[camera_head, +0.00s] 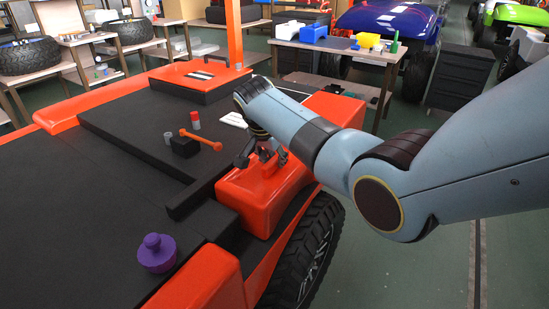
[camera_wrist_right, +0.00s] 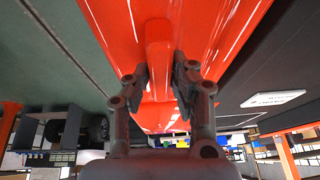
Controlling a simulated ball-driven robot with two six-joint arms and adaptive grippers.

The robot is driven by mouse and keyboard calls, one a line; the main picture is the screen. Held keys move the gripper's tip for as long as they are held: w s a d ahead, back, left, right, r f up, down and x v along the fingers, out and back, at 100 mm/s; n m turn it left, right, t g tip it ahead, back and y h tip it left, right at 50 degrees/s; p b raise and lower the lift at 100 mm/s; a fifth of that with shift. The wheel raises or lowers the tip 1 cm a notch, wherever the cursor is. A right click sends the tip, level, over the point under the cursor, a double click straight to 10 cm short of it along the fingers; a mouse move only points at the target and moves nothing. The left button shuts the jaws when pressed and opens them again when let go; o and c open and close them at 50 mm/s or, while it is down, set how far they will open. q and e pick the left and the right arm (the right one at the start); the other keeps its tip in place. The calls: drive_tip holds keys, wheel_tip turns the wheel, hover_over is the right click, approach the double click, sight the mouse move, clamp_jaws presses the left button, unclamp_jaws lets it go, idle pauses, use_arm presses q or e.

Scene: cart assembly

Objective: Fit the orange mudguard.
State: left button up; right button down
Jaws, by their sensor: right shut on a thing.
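The orange mudguard (camera_head: 262,195) is a rounded, box-like piece at the cart's right side, just above and inward of the black wheel (camera_head: 308,255). My right gripper (camera_head: 263,156) reaches down to its top and is shut on it. In the right wrist view, the two fingers of my right gripper (camera_wrist_right: 159,80) stand on either side of a raised rib on the mudguard (camera_wrist_right: 158,35). I cannot tell whether the mudguard's underside touches the cart. My left gripper is not in view.
The cart's black deck (camera_head: 110,215) carries a purple knobbed piece (camera_head: 157,254), an orange rod (camera_head: 200,139), a small black block (camera_head: 185,146) and small cylinders. An orange post rises behind. A table (camera_head: 340,53) with coloured parts stands at the back. Green floor lies to the right.

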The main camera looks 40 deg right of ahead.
drive_tip(key=c, duration=1.1)
unclamp_jaws()
drive_tip(key=shift+o, duration=0.2)
drive_tip(key=v, duration=1.2)
